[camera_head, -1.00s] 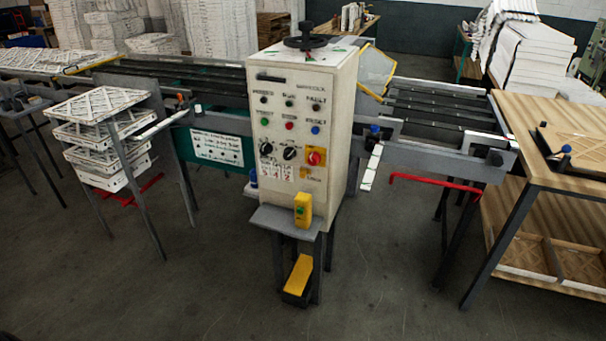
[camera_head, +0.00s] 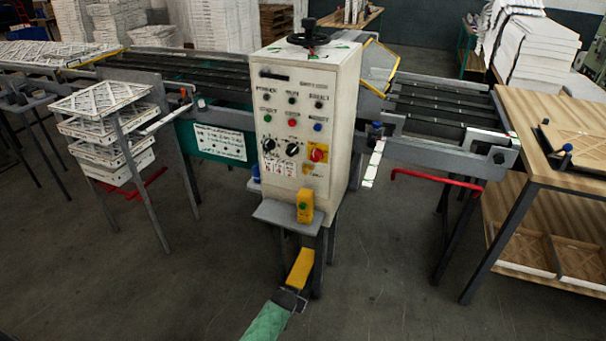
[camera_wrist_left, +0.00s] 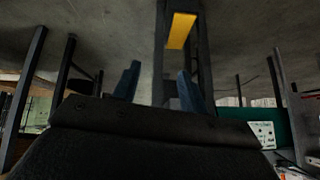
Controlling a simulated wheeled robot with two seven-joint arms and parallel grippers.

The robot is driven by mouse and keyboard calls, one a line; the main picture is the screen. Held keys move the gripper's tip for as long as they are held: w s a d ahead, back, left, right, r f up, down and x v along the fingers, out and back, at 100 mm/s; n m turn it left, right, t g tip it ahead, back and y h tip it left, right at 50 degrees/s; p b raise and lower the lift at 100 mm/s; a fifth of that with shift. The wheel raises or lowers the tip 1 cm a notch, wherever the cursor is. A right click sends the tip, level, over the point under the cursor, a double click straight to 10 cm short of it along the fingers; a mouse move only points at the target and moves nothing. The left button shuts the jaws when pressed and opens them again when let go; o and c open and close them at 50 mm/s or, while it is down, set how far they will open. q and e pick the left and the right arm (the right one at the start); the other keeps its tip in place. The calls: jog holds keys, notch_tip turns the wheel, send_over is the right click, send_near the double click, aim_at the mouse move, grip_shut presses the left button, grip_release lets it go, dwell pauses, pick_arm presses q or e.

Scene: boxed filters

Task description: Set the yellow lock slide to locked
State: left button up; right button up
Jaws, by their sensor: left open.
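A grey-white control cabinet (camera_head: 340,120) stands in the middle of the head view. A small yellow-orange piece (camera_head: 308,169) sits low on its panel, below the red knob on yellow (camera_head: 317,153). It looks like the lock slide, but its lettering and position are too small to read. My left gripper (camera_head: 291,298) is open and empty near the floor, well below the panel. It is by the yellow-topped pedal (camera_head: 300,270) under the cabinet. The left wrist view shows its two fingers apart (camera_wrist_left: 158,80), with the yellow pedal top (camera_wrist_left: 180,30) beyond. My right gripper is out of view.
A grey shelf (camera_head: 270,213) juts from the cabinet's front, with a yellow button box (camera_head: 304,206) at its edge. A red bar (camera_head: 435,179) sticks out at the right, near the wooden workbench (camera_head: 545,155). The floor in front is mostly clear.

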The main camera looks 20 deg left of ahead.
pick_arm(q)
jog(key=w+a+r+t, duration=0.3)
jog(key=w+r, duration=0.7)
jog(key=r, duration=0.3)
jog(key=t+p, duration=0.1)
jog(key=t, duration=0.7)
send_near(305, 172)
jog(key=w, duration=0.1)
jog(key=w+p, duration=0.1)
jog(key=w, duration=0.2)
jog(key=w+p, duration=0.1)
jog(key=w, duration=0.1)
jog(key=shift+w+r+p, duration=0.25)
jog(key=shift+w+p, duration=0.05)
jog(key=shift+p, duration=0.05)
jog(key=shift+w+f, duration=0.15)
jog(key=shift+w, duration=0.55)
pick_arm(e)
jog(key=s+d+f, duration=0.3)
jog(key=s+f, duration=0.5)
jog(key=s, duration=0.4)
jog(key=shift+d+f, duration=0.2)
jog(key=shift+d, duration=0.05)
pick_arm(q)
grip_shut()
